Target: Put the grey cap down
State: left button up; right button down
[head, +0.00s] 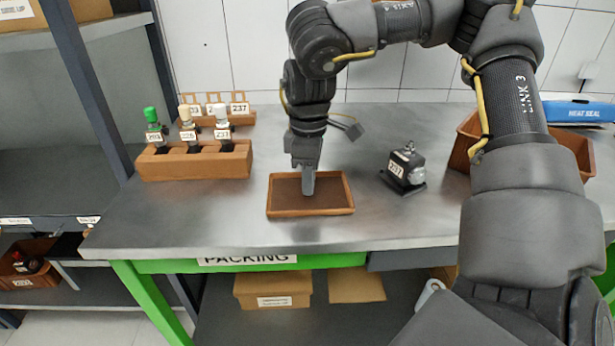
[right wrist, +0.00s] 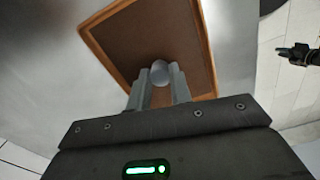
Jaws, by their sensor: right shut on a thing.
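My right gripper (head: 308,188) points down over the brown tray (head: 312,213) on the steel bench. In the right wrist view its two fingers (right wrist: 160,88) are shut on the grey cap (right wrist: 159,72), a small round pale-grey piece at the fingertips. The tray's brown floor and its lighter rim (right wrist: 100,58) show behind the cap. The fingertips are inside the tray's outline; I cannot tell whether the cap touches the floor. In the head view the cap is hidden by the gripper.
A brown block (head: 195,163) with several tagged bottles stands left of the tray. A dark pump (head: 405,167) labelled 237 stands to the right. A brown bin (head: 575,150) is at the far right, partly behind my arm. Bench between tray and block is clear.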

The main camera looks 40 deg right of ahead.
pick_arm(q)
jog(key=shift+r, duration=0.15)
pick_arm(e)
jog(key=shift+f, duration=0.2)
jog(key=c, duration=1.3)
grip_release()
jog(key=shift+r, duration=0.1)
pick_arm(q)
jog(key=shift+r, duration=0.25)
pick_arm(e)
jog(key=shift+o, duration=0.2)
jog(key=shift+r, duration=0.2)
pick_arm(q)
jog(key=shift+s+p+x, duration=0.2)
jog(key=shift+p+x, duration=0.2)
jog(key=shift+x, duration=0.6)
jog(key=shift+s+p+x, duration=0.2)
jog(key=shift+p+x, duration=0.2)
jog(key=shift+x, duration=0.6)
pick_arm(e)
notch_tip(320, 180, up, 12)
pick_arm(q)
jog(key=shift+f, duration=0.1)
pick_arm(e)
jog(key=shift+f, duration=0.1)
